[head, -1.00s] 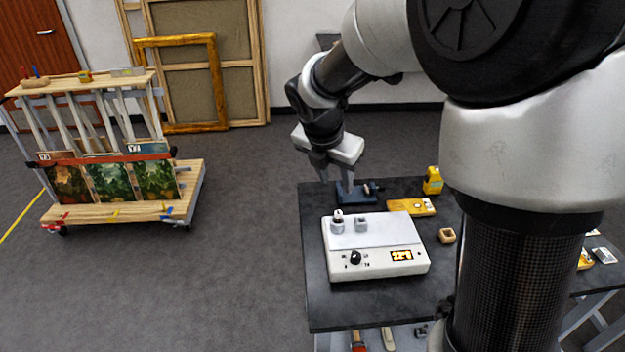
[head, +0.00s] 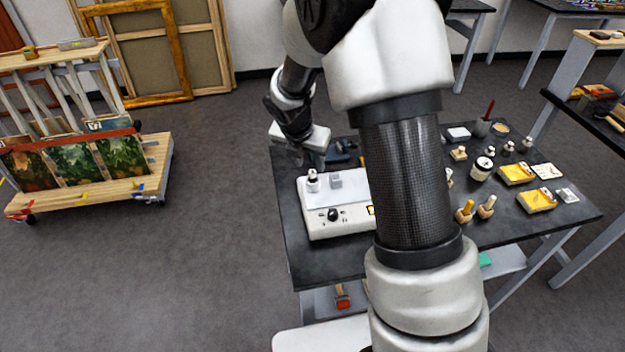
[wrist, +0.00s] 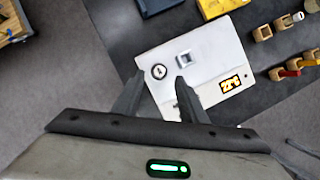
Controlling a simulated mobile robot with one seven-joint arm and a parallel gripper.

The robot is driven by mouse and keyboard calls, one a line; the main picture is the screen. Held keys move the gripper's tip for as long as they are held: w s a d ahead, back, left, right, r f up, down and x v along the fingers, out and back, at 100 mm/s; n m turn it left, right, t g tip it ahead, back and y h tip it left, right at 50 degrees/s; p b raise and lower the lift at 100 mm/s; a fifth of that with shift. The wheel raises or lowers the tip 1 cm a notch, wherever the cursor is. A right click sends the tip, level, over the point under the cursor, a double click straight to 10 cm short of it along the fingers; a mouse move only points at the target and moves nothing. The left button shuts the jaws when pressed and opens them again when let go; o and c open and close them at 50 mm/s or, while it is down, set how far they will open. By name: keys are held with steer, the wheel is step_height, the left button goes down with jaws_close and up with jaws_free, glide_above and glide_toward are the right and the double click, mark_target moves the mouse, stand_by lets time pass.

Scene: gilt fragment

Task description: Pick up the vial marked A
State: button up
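A small vial (head: 312,182) with a dark cap stands in the left hole of a white device (head: 318,220) on the dark table. From above, in the wrist view, the vial (wrist: 158,72) shows a round top with a pale mark; I cannot read the letter for sure. My gripper (head: 309,162) is above the back left of the device. In the wrist view my gripper (wrist: 160,93) is open and empty, its two fingers apart, with the vial showing just beyond and between their tips. It does not appear to touch the vial.
A grey square block (wrist: 184,58) sits beside the vial on the device. A dark blue holder (head: 338,156) lies behind. Yellow boxes (head: 516,173), a jar (head: 482,168) and several small bottles stand on the table's right. My arm hides the middle of the table.

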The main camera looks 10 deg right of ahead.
mark_target(313, 171)
steer(key=x, duration=0.5)
steer(key=shift+w, duration=0.1)
jaws_close()
